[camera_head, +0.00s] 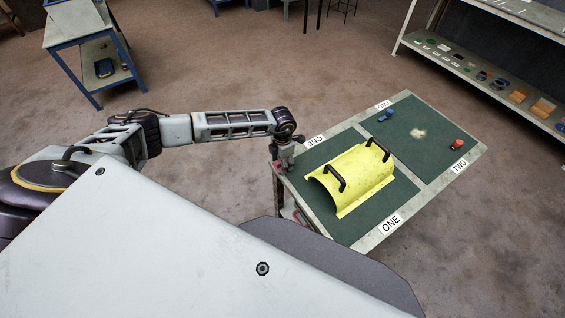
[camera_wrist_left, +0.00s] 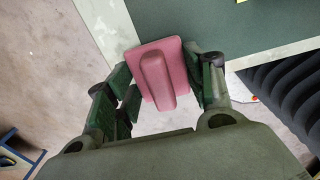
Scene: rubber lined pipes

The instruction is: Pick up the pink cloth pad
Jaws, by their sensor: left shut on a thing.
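The pink cloth pad (camera_wrist_left: 172,50) is a flat pink plate with a raised pink grip bar along its middle. My left gripper (camera_wrist_left: 160,84) is shut on it, with its green-padded fingers on either side in the left wrist view. In the head view my left arm reaches to the left edge of the work table (camera_head: 438,192), and only a small bit of pink (camera_head: 277,165) shows at the gripper. The pad overlaps the pale table border and the floor in the wrist view; its height above the table is unclear. My right gripper is not in view.
A yellow half-pipe cover (camera_head: 355,180) with two black handles lies on the table's near green mat. A blue item (camera_head: 385,116), a red item (camera_head: 456,145) and a pale patch (camera_head: 418,133) are on the far mat. A shelf (camera_head: 490,75) stands at upper right.

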